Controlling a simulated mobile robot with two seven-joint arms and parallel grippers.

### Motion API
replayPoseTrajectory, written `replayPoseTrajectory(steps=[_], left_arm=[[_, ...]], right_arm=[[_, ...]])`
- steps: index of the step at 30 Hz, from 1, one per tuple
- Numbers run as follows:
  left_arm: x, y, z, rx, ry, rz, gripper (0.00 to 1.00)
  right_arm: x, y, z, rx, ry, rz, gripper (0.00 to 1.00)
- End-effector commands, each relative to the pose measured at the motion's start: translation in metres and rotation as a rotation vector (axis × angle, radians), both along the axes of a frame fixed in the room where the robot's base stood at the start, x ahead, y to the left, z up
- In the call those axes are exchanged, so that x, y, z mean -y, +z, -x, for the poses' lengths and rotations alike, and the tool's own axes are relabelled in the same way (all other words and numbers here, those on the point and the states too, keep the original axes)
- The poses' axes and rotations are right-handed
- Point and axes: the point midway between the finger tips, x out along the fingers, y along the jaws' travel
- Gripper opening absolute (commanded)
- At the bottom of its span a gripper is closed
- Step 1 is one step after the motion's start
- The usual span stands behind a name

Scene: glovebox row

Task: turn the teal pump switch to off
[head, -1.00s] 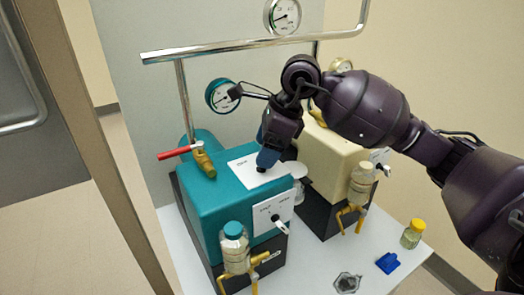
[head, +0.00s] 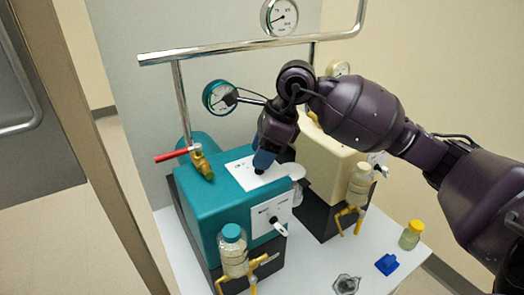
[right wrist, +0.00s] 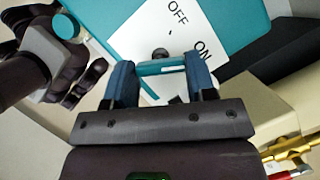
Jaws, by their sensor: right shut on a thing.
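The teal pump (head: 210,208) is a box with a white label plate (head: 241,170) on its top. My right gripper (head: 262,163) reaches down onto this top plate. In the right wrist view its blue fingers (right wrist: 161,82) are shut on the switch, whose teal bar (right wrist: 162,68) spans between them. The fingers partly hide the switch, and which label it points to cannot be told. My left gripper is not in view.
A cream pump (head: 325,150) stands close on the right. A red-handled valve (head: 190,155), a teal gauge (head: 219,97) and a metal rail (head: 235,48) are near the arm. A teal-capped bottle (head: 233,250) hangs in front. A yellow-capped vial (head: 411,235) and blue piece (head: 387,264) lie right.

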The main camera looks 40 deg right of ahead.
Motion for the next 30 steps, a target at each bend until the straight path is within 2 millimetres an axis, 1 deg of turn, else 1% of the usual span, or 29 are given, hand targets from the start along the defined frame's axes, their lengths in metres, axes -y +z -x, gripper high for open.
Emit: replayPoseTrajectory(steps=[5, 9, 21, 30], left_arm=[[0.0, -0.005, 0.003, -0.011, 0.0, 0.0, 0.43], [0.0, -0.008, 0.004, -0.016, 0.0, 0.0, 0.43], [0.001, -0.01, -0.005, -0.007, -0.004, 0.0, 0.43], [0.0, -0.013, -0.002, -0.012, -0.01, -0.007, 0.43]], right_arm=[[0.001, -0.002, -0.001, -0.003, 0.073, 0.002, 0.27], [0.001, -0.002, -0.002, -0.003, 0.166, 0.002, 0.27], [0.0, -0.002, -0.003, -0.003, 0.418, 0.0, 0.27], [0.0, 0.0, -0.004, 0.0, 0.499, 0.0, 0.27]])
